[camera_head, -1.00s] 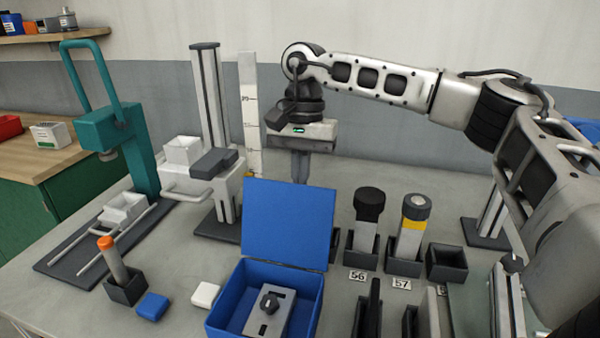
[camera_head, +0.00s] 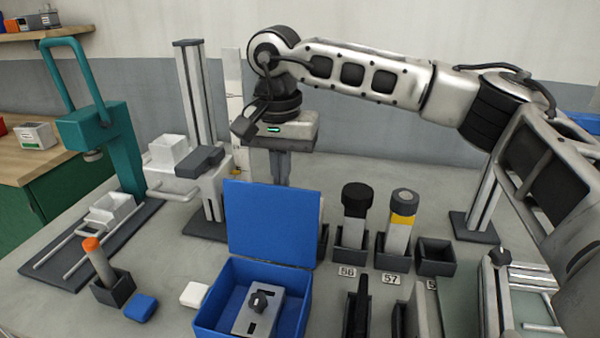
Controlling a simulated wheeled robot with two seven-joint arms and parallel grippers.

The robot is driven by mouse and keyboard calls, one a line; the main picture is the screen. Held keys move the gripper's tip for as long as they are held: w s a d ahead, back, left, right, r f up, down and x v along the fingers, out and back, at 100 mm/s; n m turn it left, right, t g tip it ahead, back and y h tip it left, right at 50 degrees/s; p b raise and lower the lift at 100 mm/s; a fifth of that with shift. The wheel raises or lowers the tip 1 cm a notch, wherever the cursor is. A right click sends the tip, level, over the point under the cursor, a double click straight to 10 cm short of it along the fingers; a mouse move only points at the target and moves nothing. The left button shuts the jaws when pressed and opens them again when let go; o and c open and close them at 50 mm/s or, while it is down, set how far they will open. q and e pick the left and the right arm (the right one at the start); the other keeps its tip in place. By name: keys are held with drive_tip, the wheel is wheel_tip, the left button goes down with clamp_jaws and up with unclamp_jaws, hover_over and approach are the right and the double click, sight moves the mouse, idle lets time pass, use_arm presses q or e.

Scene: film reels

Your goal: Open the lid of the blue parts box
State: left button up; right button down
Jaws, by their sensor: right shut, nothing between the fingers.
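The blue parts box (camera_head: 208,318) stands at the bottom middle of the view. Its blue lid (camera_head: 268,226) is open and stands up at the box's back edge. Inside the box lies a grey plate part with a black knob (camera_head: 257,303). My right gripper (camera_head: 280,182) points down behind the lid. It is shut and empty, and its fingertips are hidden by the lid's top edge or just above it. I cannot tell whether it touches the lid. My left gripper is not in view.
Left of the box are a white block (camera_head: 194,294), a blue block (camera_head: 140,308) and an orange-capped tube in a holder (camera_head: 113,290). A teal press (camera_head: 104,150) and a grey column stand (camera_head: 205,226) are behind. Right are holders with capped cylinders (camera_head: 353,215) and an empty holder (camera_head: 435,258).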

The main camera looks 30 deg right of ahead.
wheel_tip(320, 180, up, 9)
drive_tip(key=w+d, duration=0.2)
drive_tip(key=shift+w+d+f, duration=0.15)
drive_tip(key=shift+w+d, duration=0.05)
drive_tip(key=shift+w, duration=0.2)
